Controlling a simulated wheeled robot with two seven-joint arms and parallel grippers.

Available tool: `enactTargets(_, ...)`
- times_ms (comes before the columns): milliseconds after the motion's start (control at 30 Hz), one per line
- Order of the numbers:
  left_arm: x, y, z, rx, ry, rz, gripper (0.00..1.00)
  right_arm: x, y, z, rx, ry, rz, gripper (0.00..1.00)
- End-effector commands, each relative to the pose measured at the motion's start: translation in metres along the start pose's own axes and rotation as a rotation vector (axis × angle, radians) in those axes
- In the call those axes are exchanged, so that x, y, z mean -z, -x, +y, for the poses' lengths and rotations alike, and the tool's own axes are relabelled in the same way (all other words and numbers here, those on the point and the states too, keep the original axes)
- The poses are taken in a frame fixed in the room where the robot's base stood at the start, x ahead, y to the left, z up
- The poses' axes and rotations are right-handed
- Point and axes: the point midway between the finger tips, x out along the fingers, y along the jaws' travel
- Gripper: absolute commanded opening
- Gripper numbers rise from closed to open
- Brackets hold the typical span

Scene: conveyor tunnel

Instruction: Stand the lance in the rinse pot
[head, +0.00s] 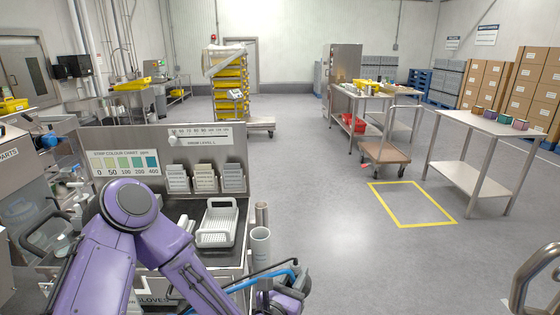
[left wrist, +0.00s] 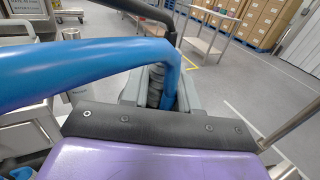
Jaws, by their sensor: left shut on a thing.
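My left gripper (head: 285,298) is low in the middle of the head view, to the right of the bench, partly hidden by its own arm. In the left wrist view its fingers (left wrist: 160,88) are closed around the lance's grey ribbed part. The lance (left wrist: 100,68) shows as a thick blue tube bending down between the fingers, with a black rod beyond. In the head view its blue tube (head: 266,278) reaches left toward the bench side. The rinse pot appears to be the grey upright cylinder (head: 260,246) at the bench's right edge, left of and beyond the gripper.
A white basket (head: 217,224) stands on the bench's dark top, before holders of white cards (head: 205,178). A colour chart (head: 126,163) is on the backboard. A trolley (head: 385,152) and steel table (head: 487,124) stand farther right. The floor right of the bench is open.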

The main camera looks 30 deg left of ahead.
Motion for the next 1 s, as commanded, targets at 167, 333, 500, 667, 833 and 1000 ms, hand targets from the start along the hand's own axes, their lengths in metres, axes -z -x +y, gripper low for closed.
enactTargets(167, -0.089, -0.069, 0.036, -0.089, 0.01, -0.015, 0.0, 0.012, 0.03, 0.003, 0.0, 0.001, -0.001, 0.0)
enactTargets(333, -0.183, -0.124, 0.086, -0.15, 0.011, -0.016, 0.0, 0.022, 0.053, 0.005, 0.0, 0.001, -0.001, 0.0)
enactTargets(500, -0.272, -0.156, 0.142, -0.14, 0.011, -0.011, 0.0, 0.03, 0.072, 0.006, 0.0, 0.0, 0.0, 0.0)
enactTargets(667, -0.316, -0.178, 0.179, -0.036, 0.008, -0.008, 0.0, 0.033, 0.081, 0.007, 0.0, 0.0, 0.0, 0.0)
enactTargets(833, -0.332, -0.183, 0.194, 0.023, 0.004, -0.004, 0.0, 0.034, 0.083, 0.007, 0.0, 0.0, 0.0, 0.0)
enactTargets(1000, -0.32, -0.183, 0.194, 0.03, 0.002, -0.002, 0.0, 0.03, 0.073, 0.006, 0.0, 0.0, 0.0, 0.0)
